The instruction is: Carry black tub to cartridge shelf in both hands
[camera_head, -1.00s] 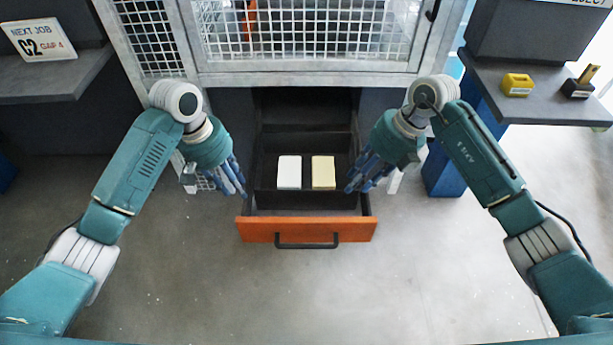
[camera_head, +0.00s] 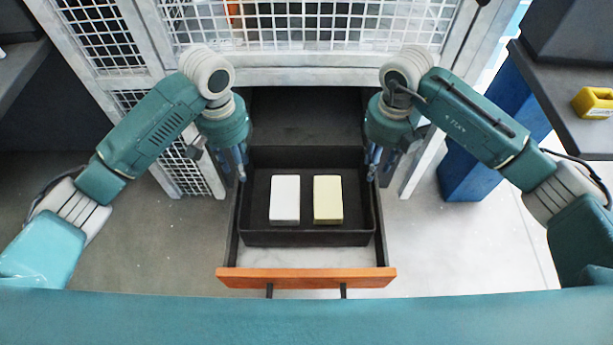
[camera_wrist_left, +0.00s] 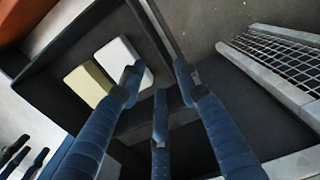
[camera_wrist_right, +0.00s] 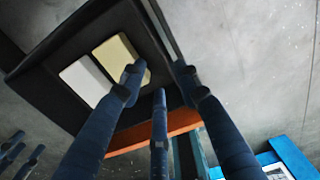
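The black tub (camera_head: 305,239) sits in the pulled-out drawer and holds a white block (camera_head: 285,199) and a pale yellow block (camera_head: 328,199). My left gripper (camera_head: 240,172) points down at the tub's left side wall. In the left wrist view its fingers (camera_wrist_left: 158,78) are spread, with the tub wall between them and one finger over the inside. My right gripper (camera_head: 373,170) is at the right side wall. In the right wrist view its fingers (camera_wrist_right: 158,78) are likewise apart around the wall. Contact with the wall cannot be told. The cartridge shelf cannot be identified.
The drawer has an orange front (camera_head: 305,279). A mesh-fronted cabinet (camera_head: 310,30) rises behind. A dark shelf (camera_head: 565,115) with a yellow object (camera_head: 594,102) stands at the right on a blue post (camera_head: 478,165). The floor (camera_head: 160,245) at left is clear.

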